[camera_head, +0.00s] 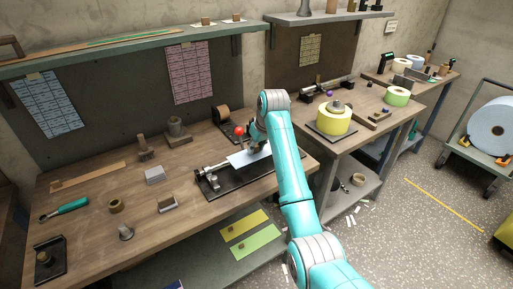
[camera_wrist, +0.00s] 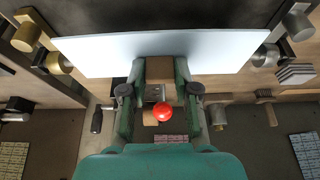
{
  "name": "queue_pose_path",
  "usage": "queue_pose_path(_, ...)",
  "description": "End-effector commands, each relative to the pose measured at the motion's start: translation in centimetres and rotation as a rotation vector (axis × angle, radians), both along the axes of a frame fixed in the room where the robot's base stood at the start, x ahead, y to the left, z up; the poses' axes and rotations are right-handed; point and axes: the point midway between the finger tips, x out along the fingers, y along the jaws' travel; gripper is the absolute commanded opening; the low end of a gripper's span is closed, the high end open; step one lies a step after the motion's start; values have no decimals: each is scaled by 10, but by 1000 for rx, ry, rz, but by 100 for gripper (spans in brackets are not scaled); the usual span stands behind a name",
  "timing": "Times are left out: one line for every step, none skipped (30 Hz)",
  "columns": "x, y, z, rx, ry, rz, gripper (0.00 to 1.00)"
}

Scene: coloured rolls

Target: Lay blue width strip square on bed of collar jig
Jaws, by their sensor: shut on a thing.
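The pale blue strip (camera_head: 247,157) lies over the black-based collar jig (camera_head: 232,186) on the left bench. In the wrist view the strip (camera_wrist: 225,48) spans the picture nearly level, between metal cylinders at both sides. My gripper (camera_wrist: 160,82) is shut on a small brown block (camera_wrist: 160,65) at the strip's near edge. In the head view my gripper (camera_head: 257,143) is partly hidden behind my arm. I cannot tell whether the strip touches the bed or hovers just above it. A red ball knob (camera_head: 239,132) stands behind the strip; it also shows in the wrist view (camera_wrist: 163,112).
Yellow (camera_head: 245,225) and green (camera_head: 254,243) strips lie on the shelf below. A yellow roll (camera_head: 333,120) sits on the right bench. The bench's left part has clear patches between small tools.

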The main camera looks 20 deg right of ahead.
Motion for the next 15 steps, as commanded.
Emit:
queue_pose_path(0, 0, 0, 0, 0, 0, 15)
queue_pose_path(0, 0, 0, 0, 0, 0, 15)
queue_pose_path(0, 0, 0, 0, 0, 0, 15)
queue_pose_path(0, 0, 0, 0, 0, 0, 15)
queue_pose_path(0, 0, 0, 0, 0, 0, 15)
queue_pose_path(0, 0, 0, 0, 0, 0, 15)
queue_pose_path(0, 0, 0, 0, 0, 0, 15)
queue_pose_path(0, 0, 0, 0, 0, 0, 15)
queue_pose_path(-1, 0, 1, 0, 0, 0, 15)
queue_pose_path(-1, 0, 0, 0, 0, 0, 15)
queue_pose_path(-1, 0, -1, 0, 0, 0, 15)
queue_pose_path(-1, 0, -2, 0, 1, 0, 15)
queue_pose_path(-1, 0, -3, 0, 1, 0, 15)
queue_pose_path(-1, 0, -5, 0, 1, 0, 15)
queue_pose_path(-1, 0, -7, 0, 1, 0, 15)
